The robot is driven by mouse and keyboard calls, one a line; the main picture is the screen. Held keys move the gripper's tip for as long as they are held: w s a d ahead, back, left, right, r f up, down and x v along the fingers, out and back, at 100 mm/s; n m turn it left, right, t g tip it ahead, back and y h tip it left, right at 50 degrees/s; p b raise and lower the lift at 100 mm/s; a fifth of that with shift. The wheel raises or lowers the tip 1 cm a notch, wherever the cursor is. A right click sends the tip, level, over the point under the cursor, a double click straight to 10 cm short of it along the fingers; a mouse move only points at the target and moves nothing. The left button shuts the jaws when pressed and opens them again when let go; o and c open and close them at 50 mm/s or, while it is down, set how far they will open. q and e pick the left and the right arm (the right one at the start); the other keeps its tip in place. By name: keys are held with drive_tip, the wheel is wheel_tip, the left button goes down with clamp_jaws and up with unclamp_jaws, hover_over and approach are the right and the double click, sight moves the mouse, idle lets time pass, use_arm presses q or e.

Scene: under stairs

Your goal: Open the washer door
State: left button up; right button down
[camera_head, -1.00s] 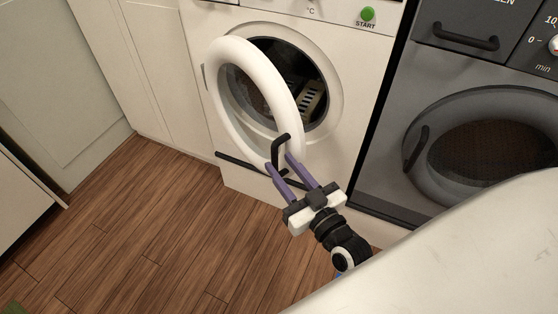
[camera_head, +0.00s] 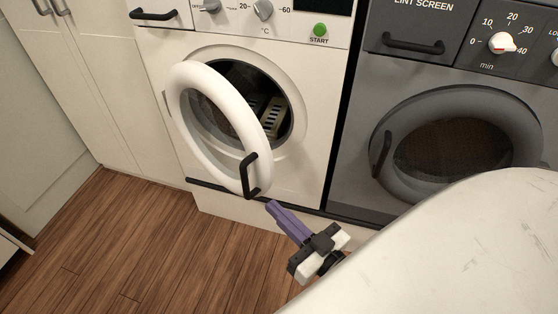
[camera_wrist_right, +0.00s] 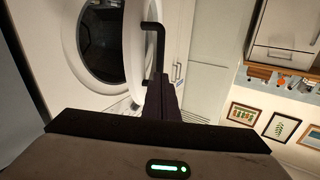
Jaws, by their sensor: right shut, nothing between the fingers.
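The white washer (camera_head: 312,150) stands in the middle of the head view. Its round white door (camera_head: 186,120) is swung partly open toward the left, and the dark drum opening shows behind it. A black handle (camera_head: 246,176) is on the door's right side. My right gripper (camera_head: 271,206) has its purple fingers together, empty, just below and right of the handle and apart from it. In the right wrist view the door (camera_wrist_right: 133,45) and its handle (camera_wrist_right: 158,42) show beyond the fingers (camera_wrist_right: 162,84). My left gripper is not in view.
A grey dryer (camera_head: 350,150) with a closed round door stands right of the washer. White cabinets (camera_head: 100,90) are on the left. Wooden floor (camera_head: 140,240) is clear in front. A pale rounded surface (camera_head: 450,250) fills the lower right.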

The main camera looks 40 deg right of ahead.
drive_tip(key=d+f+m+y+b, duration=0.4)
drive_tip(key=d+f+m, duration=0.1)
drive_tip(key=d+f, duration=0.15)
drive_tip(key=w+d+m+g+y+b, duration=0.2)
drive_tip(key=w+d+m+y+b, duration=0.15)
drive_tip(key=d+m, duration=0.55)
use_arm(q)
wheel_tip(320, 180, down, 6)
drive_tip(key=b, duration=0.3)
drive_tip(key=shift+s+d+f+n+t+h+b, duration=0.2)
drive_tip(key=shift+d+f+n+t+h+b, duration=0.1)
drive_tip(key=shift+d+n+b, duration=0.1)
use_arm(e)
drive_tip(key=w+a+n, duration=0.1)
drive_tip(key=w+a, duration=0.5)
drive_tip(key=w, duration=0.1)
drive_tip(key=shift+n+h, duration=0.3)
drive_tip(key=shift+h, duration=0.15)
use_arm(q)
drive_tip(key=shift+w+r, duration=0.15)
